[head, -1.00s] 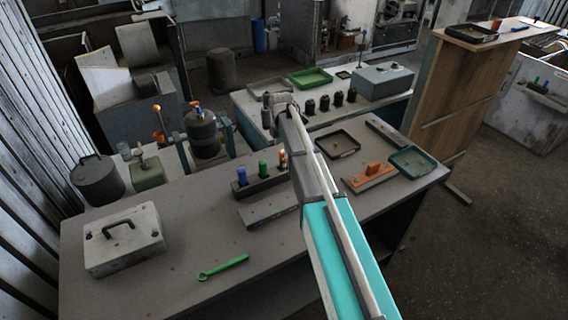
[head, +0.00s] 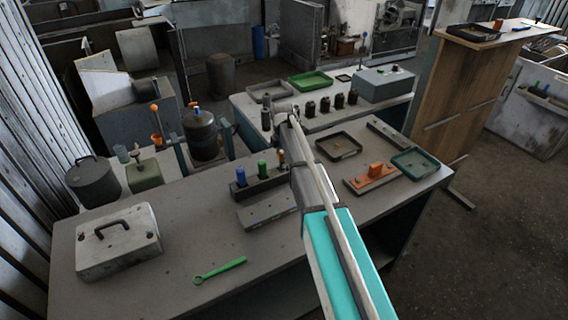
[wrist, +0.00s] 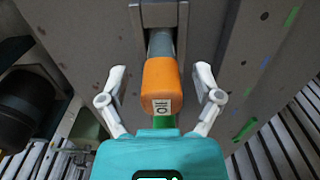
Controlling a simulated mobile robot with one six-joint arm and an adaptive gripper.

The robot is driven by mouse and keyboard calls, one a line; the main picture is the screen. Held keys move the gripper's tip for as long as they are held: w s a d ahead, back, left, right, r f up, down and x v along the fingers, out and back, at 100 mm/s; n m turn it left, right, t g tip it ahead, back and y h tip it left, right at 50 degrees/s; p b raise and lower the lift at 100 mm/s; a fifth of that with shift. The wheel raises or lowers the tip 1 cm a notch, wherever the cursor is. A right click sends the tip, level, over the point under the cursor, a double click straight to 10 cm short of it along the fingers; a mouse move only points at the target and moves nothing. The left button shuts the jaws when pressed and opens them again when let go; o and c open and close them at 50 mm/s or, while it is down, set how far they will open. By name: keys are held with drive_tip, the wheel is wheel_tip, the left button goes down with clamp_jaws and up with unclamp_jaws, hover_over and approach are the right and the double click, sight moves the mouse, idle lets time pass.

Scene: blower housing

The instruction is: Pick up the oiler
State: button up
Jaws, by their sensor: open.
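The oiler (wrist: 161,82) is an orange body with a white label that reads OIL, seen close up in the wrist view. Its grey end points toward a grey holder at the top of that view. My gripper (wrist: 160,71) is open, with one pale finger on each side of the oiler, apparently apart from it. In the head view my arm hides the gripper; an orange-topped item, probably the oiler (head: 281,157), shows beside the arm at the right end of a dark rack (head: 262,187).
The rack also holds a blue-topped item (head: 241,176) and a green-topped item (head: 262,169). A grey block (head: 266,211) lies in front. A green wrench (head: 220,270) and a grey case (head: 118,242) lie on the bench. Trays sit to the right. The bench front is mostly clear.

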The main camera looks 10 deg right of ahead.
clamp_jaws()
idle(0.5)
drive_tip(key=shift+r, duration=0.15)
wheel_tip(320, 180, up, 3)
drive_tip(key=p, duration=0.3)
drive_tip(key=s+a+r+p, duration=0.2)
drive_tip(key=s+r+p, duration=0.7)
drive_tip(key=s, duration=0.5)
drive_tip(key=shift+a+r+p, duration=0.15)
drive_tip(key=shift+r+p, duration=0.2)
drive_tip(key=shift+p, duration=0.15)
drive_tip(key=shift+w, duration=0.1)
